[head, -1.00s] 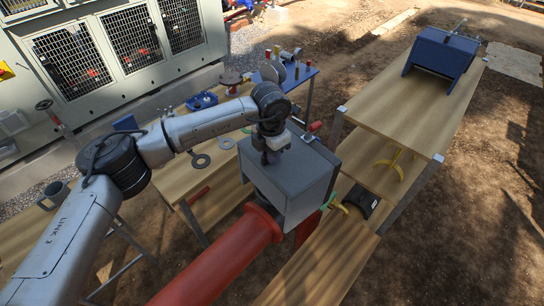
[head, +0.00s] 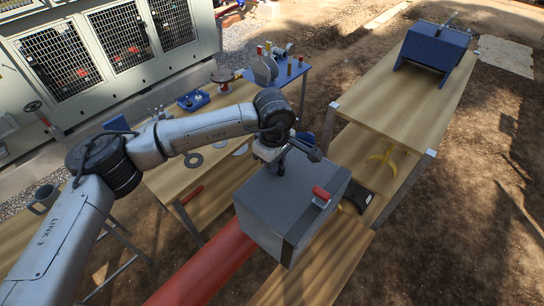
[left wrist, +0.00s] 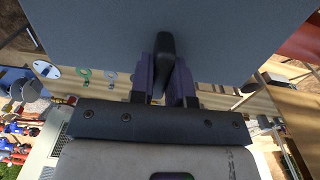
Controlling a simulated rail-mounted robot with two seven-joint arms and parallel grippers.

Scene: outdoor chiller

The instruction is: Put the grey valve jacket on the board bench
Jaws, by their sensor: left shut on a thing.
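The grey valve jacket (head: 275,215) is a boxy grey block with a dark edge band and a red-handled latch (head: 320,194). My left gripper (head: 281,166) is above it, shut on a black handle on its top. In the left wrist view, the fingers (left wrist: 164,85) close around this handle against the jacket's grey face (left wrist: 100,35). The jacket hides the end of the red pipe (head: 205,268); I cannot tell whether they touch. A long wooden bench (head: 415,95) with a lower shelf stands to the right. My right gripper is not in view.
A blue box-shaped stand (head: 438,48) occupies the bench's far end; its nearer top is clear. A yellow bracket (head: 385,160) and black part (head: 359,197) lie lower. A low plank (head: 325,265) is beside the jacket. Left, a work table (head: 165,180) holds rings.

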